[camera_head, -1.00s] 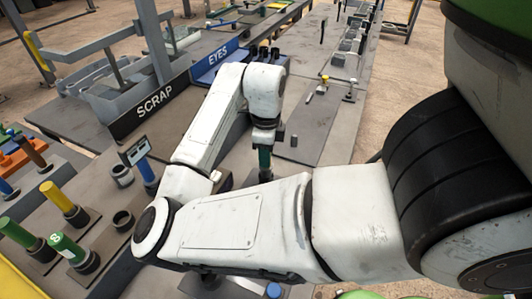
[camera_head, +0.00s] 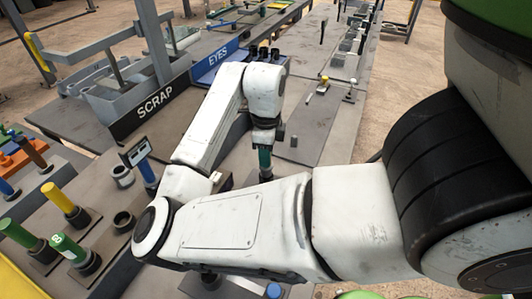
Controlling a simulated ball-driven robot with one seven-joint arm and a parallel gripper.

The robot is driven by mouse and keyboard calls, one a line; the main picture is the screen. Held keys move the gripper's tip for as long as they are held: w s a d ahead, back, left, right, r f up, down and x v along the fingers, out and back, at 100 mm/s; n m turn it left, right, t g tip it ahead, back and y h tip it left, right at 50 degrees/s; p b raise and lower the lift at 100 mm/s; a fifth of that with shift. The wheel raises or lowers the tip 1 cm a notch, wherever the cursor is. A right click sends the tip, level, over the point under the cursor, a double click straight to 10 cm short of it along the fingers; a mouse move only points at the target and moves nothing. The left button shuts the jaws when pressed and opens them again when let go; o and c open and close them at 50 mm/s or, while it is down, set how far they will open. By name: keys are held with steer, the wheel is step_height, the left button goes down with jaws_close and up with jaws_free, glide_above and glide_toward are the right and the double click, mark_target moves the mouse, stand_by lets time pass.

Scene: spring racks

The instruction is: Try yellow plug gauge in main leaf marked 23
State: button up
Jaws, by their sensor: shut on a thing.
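A yellow plug gauge (camera_head: 62,201) stands tilted in a dark holder on the grey bench at the left. My gripper (camera_head: 265,172) points down below the white wrist, near the middle of the view. A dark teal part shows under the wrist. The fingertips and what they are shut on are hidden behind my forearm. The gripper is well to the right of the yellow gauge. I cannot make out a leaf marked 23.
Green gauges (camera_head: 20,233) stand near the yellow one. A small display with a blue handle (camera_head: 147,172) and round sockets (camera_head: 123,176) stand on the bench. A SCRAP bin (camera_head: 150,110) and blue EYES tray (camera_head: 217,64) lie behind. A grey plate (camera_head: 300,125) lies at right.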

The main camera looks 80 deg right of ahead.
steer(key=shift+r+p, duration=0.8)
steer(key=shift+r, duration=0.4)
steer(key=shift+r, duration=0.1)
steer(key=shift+r+p, duration=1.65)
steer(key=shift+r, duration=0.3)
